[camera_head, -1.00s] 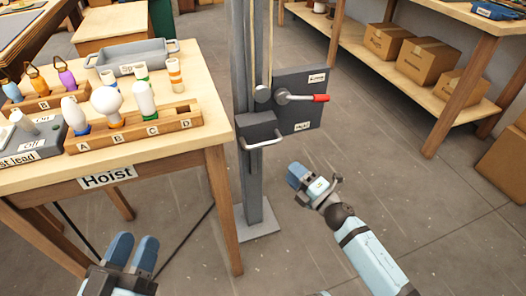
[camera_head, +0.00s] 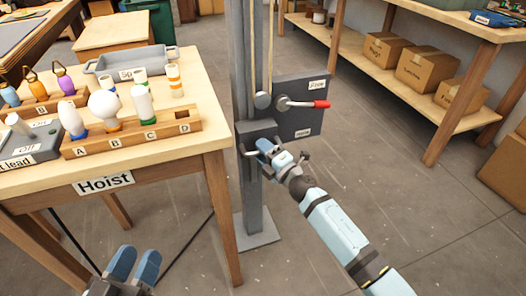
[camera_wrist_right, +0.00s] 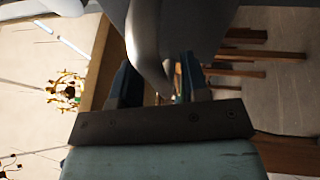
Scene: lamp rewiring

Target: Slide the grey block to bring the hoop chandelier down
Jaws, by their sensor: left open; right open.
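The grey block (camera_head: 257,128) sits on the upright grey post (camera_head: 250,190), with a pale bar handle on its front. My right gripper (camera_head: 264,148) is open at the block's handle and hides much of it in the head view. In the right wrist view the pale handle (camera_wrist_right: 146,40) runs between the two open fingers (camera_wrist_right: 158,78); I cannot tell whether they touch it. A brass-coloured chandelier (camera_wrist_right: 68,92) shows small at the left of that view. My left gripper (camera_head: 135,265) is open and empty, low in front of the table.
A grey plate (camera_head: 305,105) with a red-tipped lever (camera_head: 300,103) stands right of the post. The wooden table marked Hoist (camera_head: 190,150) stands close on the left, with a bulb rack and a tray (camera_head: 130,60). Shelves with boxes (camera_head: 425,67) are at the right. The floor between is clear.

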